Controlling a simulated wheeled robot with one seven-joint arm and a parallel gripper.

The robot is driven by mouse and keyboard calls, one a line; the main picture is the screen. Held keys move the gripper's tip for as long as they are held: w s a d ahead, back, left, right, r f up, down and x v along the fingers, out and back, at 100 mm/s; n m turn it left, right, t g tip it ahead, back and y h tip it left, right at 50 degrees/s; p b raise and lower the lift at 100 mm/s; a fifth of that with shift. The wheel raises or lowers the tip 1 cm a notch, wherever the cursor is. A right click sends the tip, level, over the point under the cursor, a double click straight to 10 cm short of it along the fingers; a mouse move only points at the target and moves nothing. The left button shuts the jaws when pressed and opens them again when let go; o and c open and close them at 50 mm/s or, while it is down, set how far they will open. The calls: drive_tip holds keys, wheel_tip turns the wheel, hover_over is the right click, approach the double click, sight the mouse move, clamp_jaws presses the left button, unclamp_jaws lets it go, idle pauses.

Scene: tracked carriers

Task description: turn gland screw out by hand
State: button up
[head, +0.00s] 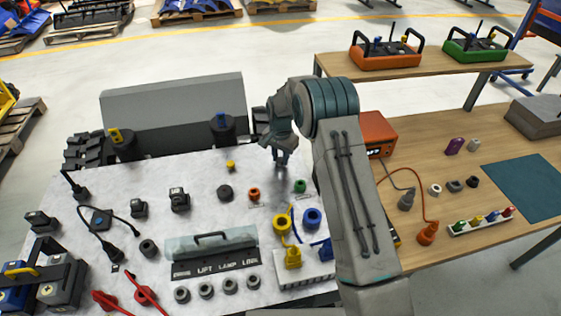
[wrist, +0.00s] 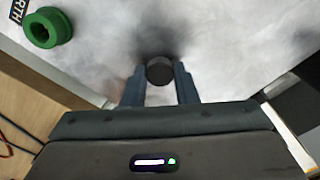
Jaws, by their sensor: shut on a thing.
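My gripper (head: 281,158) is over the back right part of the pale panel (head: 205,178) in the head view, pointing down. In the wrist view my gripper (wrist: 160,76) has its two blue-grey fingers on either side of a small dark round knob (wrist: 159,69), which looks like the gland screw. The fingers are shut on it. The knob is hidden by the gripper in the head view. Whether it is still seated in the panel cannot be told. A dark shadow lies on the panel just beyond it.
A green ring (wrist: 47,28) beside an EARTH label is left of the fingers; it shows in the head view (head: 300,186) too. Orange (head: 254,194), yellow and blue fittings stand nearby on the panel. A wooden bench (head: 430,150) with an orange box (head: 377,132) is at the right.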

drive_tip(key=n+b, duration=0.1)
drive_tip(key=n, duration=0.5)
drive_tip(key=shift+n, duration=0.3)
drive_tip(key=n+b, duration=0.1)
drive_tip(key=n, duration=0.6)
drive_tip(key=shift+n, duration=1.3)
drive_tip(key=n, duration=0.9)
drive_tip(key=shift+n+p, duration=0.35)
drive_tip(key=shift+n, duration=0.05)
